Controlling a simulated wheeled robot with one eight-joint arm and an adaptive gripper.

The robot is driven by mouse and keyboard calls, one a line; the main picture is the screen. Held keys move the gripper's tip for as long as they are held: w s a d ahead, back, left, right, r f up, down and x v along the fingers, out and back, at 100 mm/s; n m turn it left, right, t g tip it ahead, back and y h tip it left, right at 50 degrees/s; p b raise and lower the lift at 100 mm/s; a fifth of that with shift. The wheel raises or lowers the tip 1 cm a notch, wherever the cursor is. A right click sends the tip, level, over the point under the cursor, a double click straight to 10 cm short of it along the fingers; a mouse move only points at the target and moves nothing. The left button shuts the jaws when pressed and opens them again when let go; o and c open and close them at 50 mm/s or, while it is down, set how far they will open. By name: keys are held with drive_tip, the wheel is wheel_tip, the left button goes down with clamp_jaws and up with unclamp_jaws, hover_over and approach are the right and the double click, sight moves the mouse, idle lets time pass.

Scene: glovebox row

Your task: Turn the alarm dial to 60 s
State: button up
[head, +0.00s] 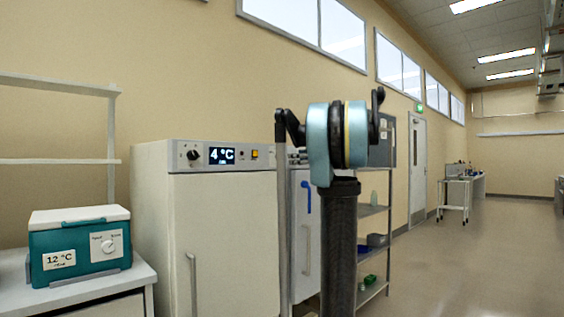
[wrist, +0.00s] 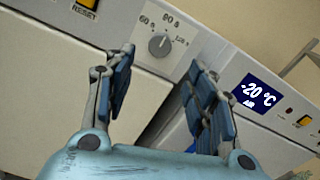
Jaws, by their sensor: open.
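The alarm dial (wrist: 160,44) is a round grey knob on a white panel in the wrist view, with 60 s, 90 s and 120 s printed around it. Its pointer mark appears turned toward the 90 s side, but it is small. My gripper (wrist: 162,58) is open, with its blue-padded fingers on either side of the dial in the picture. Nothing is between the fingers, and I cannot tell how far they are from the panel. In the head view my arm hides much of this area.
A yellow RESET button (wrist: 88,3) is left of the dial; a -20 °C display (wrist: 258,94) is on the neighbouring unit. The head view shows a 4 °C cabinet (head: 225,240), a teal cooler (head: 80,245) and a shelf rack (head: 372,212). Floor (head: 470,265) is clear at right.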

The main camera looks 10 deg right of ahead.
sight(281, 157)
drive_tip(key=x, duration=1)
drive_tip(key=shift+w+a, duration=0.2)
drive_tip(key=shift+w, duration=0.1)
drive_tip(key=shift+c, duration=0.6)
drive_tip(key=c, duration=1)
